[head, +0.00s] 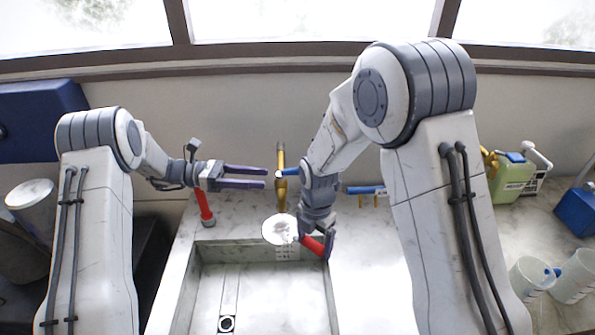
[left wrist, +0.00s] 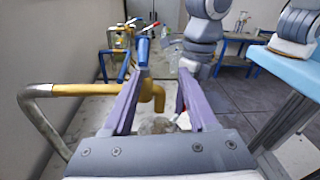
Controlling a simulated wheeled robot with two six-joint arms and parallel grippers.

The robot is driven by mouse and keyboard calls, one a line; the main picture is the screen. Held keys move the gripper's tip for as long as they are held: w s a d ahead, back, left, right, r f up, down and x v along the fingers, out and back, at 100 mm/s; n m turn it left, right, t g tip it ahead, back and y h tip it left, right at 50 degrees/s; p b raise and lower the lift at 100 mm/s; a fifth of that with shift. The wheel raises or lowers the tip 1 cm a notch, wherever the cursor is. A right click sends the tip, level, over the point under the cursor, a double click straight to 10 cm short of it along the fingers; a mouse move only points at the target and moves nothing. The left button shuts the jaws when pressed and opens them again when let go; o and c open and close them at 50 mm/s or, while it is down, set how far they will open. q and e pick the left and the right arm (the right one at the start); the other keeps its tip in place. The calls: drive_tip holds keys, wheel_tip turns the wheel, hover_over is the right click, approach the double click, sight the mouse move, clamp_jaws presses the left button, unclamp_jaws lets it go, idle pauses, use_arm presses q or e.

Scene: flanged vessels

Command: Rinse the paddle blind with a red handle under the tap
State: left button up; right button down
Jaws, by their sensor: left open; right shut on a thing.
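The paddle blind has a pale round disc (head: 279,229) and a red handle (head: 318,246). My right gripper (head: 316,243) is shut on the red handle and holds the disc beneath the brass tap (head: 281,190), over the back edge of the sink. The tap has a blue lever (head: 289,171). My left gripper (head: 266,177) is open and empty, its fingers pointing at the tap just left of the lever. In the left wrist view the brass spout (left wrist: 152,92) and blue lever (left wrist: 142,52) show between the open fingers. I cannot tell whether water runs.
The sink basin (head: 262,300) is empty below the disc. A red upright piece (head: 205,207) stands on the counter at left. A green jug (head: 510,178), a blue box (head: 578,212) and white beakers (head: 530,277) stand at right.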

sight(288, 171)
use_arm(q)
drive_tip(key=shift+n+t+h, duration=0.3)
drive_tip(key=shift+n+t, duration=0.5)
drive_tip(key=d, duration=0.3)
drive_tip(key=w+d, duration=0.1)
drive_tip(key=d, duration=0.3)
drive_tip(key=w+d, duration=0.1)
drive_tip(key=d, duration=0.2)
drive_tip(key=shift+w+d+f, duration=0.1)
drive_tip(key=shift+d, duration=0.1)
clamp_jaws()
idle(0.6)
